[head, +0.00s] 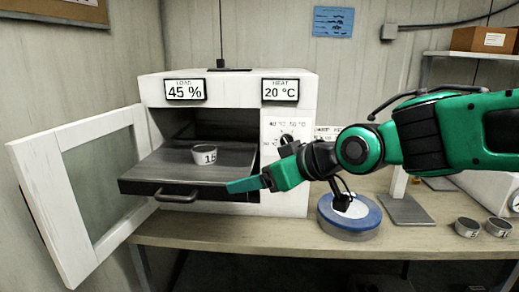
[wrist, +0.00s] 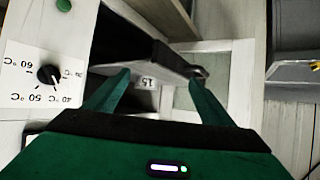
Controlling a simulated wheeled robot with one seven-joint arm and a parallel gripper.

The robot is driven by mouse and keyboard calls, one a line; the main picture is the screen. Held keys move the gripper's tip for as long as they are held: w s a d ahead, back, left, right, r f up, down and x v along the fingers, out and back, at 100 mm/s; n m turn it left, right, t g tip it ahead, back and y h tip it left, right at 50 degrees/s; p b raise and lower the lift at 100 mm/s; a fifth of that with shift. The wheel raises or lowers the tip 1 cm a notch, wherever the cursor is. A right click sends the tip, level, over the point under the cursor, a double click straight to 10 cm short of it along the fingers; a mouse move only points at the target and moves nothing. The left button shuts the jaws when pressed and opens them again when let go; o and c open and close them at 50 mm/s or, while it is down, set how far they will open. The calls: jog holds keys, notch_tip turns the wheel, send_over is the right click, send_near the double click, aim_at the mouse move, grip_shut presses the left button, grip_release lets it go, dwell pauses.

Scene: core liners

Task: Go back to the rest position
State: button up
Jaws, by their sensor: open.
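My gripper (head: 240,185) reaches in from the right, its fingertips by the front right corner of the pulled-out dark tray (head: 150,172). In the wrist view the two green fingers (wrist: 158,80) are spread with nothing held.
A blue-rimmed round device (head: 348,222) sits on the bench below my arm. Two grey tins (head: 467,227) (head: 499,227) stand at the right, near a white machine (head: 495,190). A cardboard box (head: 483,39) is on a shelf. The bench front (head: 240,230) is clear.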

jog(key=s+d+f+m+g+h, duration=0.1)
jog(key=d+f+m+h, duration=0.2)
jog(key=d, duration=0.6)
jog(key=s+d+f+m+h, duration=0.15)
jog(key=d+f, duration=0.25)
jog(key=d, duration=0.5)
jog(key=s+d+f+m+g+h, duration=0.1)
jog(key=d+f+m+h, duration=0.25)
jog(key=d, duration=0.65)
jog(key=s+d+f+m+g, duration=0.3)
jog(key=s+d, duration=0.3)
jog(key=s, duration=0.4)
jog(key=s+d+f+m+g, duration=0.3)
jog(key=s+d, duration=0.4)
jog(key=s, duration=0.3)
jog(key=shift+s+d+f+m+h, duration=0.2)
jog(key=shift+s+d+m+h, duration=0.15)
jog(key=shift+m, duration=0.55)
jog(key=shift+w+f, duration=0.25)
jog(key=shift+w, duration=0.35)
jog(key=shift+c, duration=0.4)
